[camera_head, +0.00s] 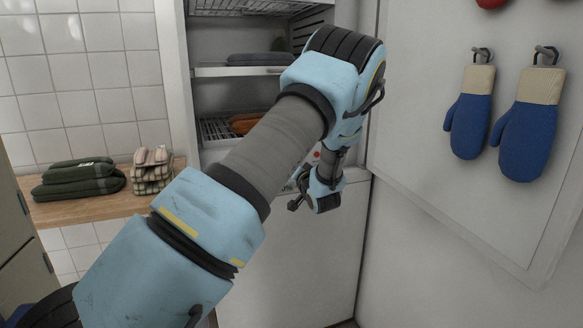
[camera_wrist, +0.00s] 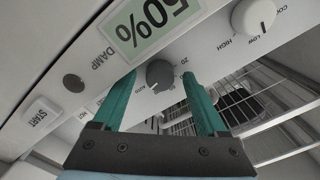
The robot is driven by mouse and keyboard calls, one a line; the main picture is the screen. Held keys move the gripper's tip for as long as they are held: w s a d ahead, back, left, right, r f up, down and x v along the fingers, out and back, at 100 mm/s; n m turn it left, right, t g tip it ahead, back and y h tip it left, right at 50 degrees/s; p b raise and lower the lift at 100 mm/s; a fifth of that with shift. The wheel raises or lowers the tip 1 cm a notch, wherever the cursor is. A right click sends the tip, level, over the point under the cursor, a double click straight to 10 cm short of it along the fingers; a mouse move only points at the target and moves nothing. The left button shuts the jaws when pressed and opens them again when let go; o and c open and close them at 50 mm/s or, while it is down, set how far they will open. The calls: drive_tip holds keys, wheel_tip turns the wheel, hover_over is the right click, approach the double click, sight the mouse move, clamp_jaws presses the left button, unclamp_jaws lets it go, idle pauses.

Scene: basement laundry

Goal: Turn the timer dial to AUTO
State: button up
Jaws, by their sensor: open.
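The timer dial (camera_wrist: 160,75) is a small dark grey round knob on a light control panel in the wrist view. A "20" mark and other small print sit around it, too small to read surely; the dial's pointer is not clear. My gripper (camera_wrist: 159,82) is open, with one green finger on each side of the dial. A gap shows between the dial and each fingertip, and nothing is held. In the head view my gripper (camera_head: 318,192) is at the cabinet's front panel, and the dial is hidden behind my arm.
The panel also bears a white knob (camera_wrist: 253,16) marked LOW and HIGH, a 50% display (camera_wrist: 148,22), a dark round part (camera_wrist: 73,83) and a START button (camera_wrist: 42,112). Wire racks (camera_wrist: 265,95) show beside it. Blue mitts (camera_head: 527,125) hang at right; folded towels (camera_head: 80,180) lie left.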

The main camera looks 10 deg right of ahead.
drive_tip(key=s+d+b, duration=0.1)
drive_tip(key=s, duration=0.9)
drive_tip(key=shift+s+d, duration=0.2)
drive_tip(key=shift+s, duration=0.15)
drive_tip(key=a+r+n+g+h+p, duration=0.3)
drive_tip(key=a+g+p, duration=0.35)
drive_tip(key=a, duration=0.45)
drive_tip(key=s+a+r+n+g+p, duration=0.1)
drive_tip(key=s+a+r+g+p, duration=0.1)
drive_tip(key=s+a+g, duration=0.3)
drive_tip(key=s+a+r+n+g+p, duration=0.1)
drive_tip(key=s+a+r+g+p, duration=0.2)
drive_tip(key=s+a, duration=0.9)
drive_tip(key=s+g, duration=0.1)
drive_tip(key=s, duration=0.3)
drive_tip(key=shift+s+r+n+g+y, duration=0.3)
drive_tip(key=shift+r+g, duration=0.05)
drive_tip(key=shift+r, duration=0.05)
